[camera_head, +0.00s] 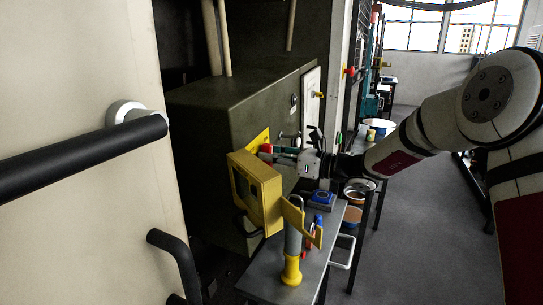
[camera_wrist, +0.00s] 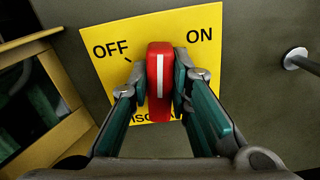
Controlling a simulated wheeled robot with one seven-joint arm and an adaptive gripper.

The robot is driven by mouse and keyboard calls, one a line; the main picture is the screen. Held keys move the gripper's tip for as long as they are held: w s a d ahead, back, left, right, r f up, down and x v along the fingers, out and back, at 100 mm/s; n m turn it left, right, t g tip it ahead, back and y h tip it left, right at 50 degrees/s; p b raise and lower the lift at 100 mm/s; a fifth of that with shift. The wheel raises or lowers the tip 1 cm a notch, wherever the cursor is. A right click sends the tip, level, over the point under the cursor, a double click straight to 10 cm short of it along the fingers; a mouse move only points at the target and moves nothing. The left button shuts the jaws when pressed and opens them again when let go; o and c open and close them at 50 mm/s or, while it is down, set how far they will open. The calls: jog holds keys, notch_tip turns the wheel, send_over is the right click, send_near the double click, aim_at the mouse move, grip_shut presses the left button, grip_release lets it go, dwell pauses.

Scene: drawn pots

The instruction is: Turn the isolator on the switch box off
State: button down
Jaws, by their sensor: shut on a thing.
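The isolator is a red handle (camera_wrist: 159,80) with a white line, on a yellow plate (camera_wrist: 110,32) marked OFF at the left and ON at the right. In the wrist view the handle stands about upright in the picture, between the two words. My gripper (camera_wrist: 162,85) is shut on the handle, one finger on each side. In the head view my gripper (camera_head: 272,150) reaches left to the red handle (camera_head: 266,148) on the green switch box (camera_head: 225,120). Part of the plate's lower lettering is hidden by the handle and fingers.
A yellow framed box (camera_head: 257,195) stands open-faced just in front of the plate, close to my gripper. A grey bench (camera_head: 318,265) below holds a yellow-based post (camera_head: 291,270) and a blue item (camera_head: 321,198). A metal knob (camera_wrist: 295,58) sticks out right of the plate.

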jog(key=n, duration=0.5)
jog(key=shift+s+a+n, duration=0.1)
jog(key=shift+s+n, duration=0.2)
jog(key=n, duration=0.5)
jog(key=shift+s+a+f, duration=0.1)
jog(key=shift+s+f, duration=0.2)
jog(key=shift+f, duration=0.05)
jog(key=shift+n, duration=0.3)
jog(key=c, duration=1.5)
grip_release()
jog(key=v, duration=1.2)
